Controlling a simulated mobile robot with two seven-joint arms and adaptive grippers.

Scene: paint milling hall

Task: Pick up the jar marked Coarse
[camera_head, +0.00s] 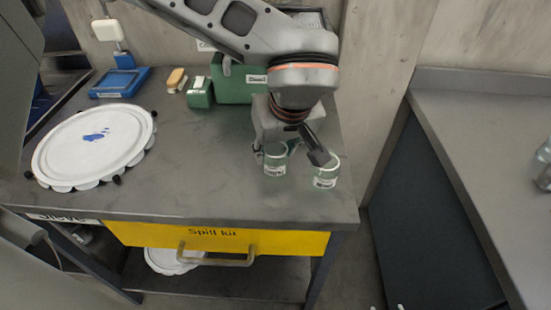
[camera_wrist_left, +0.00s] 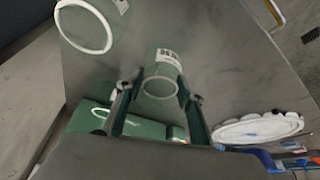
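Two small clear green-tinted glass jars with white labels stand side by side near the front right of the grey bench: a left jar (camera_head: 275,160) and a right jar (camera_head: 326,173). The label words are too small to read, so I cannot tell which is marked Coarse. My left gripper (camera_head: 288,152) reaches down from above with its fingers apart, one on each side of the left jar. In the left wrist view, the open fingers (camera_wrist_left: 157,95) flank one jar (camera_wrist_left: 162,77); the other jar (camera_wrist_left: 86,28) is outside them at upper left. My right gripper is not in view.
A green box (camera_head: 232,84) and a smaller green holder (camera_head: 199,97) stand behind. A round white lid-like disc (camera_head: 70,155) lies left, near a blue tray (camera_head: 118,84). A yellow Spill kit drawer (camera_head: 215,238) is below. The bench's right edge is close to the right jar.

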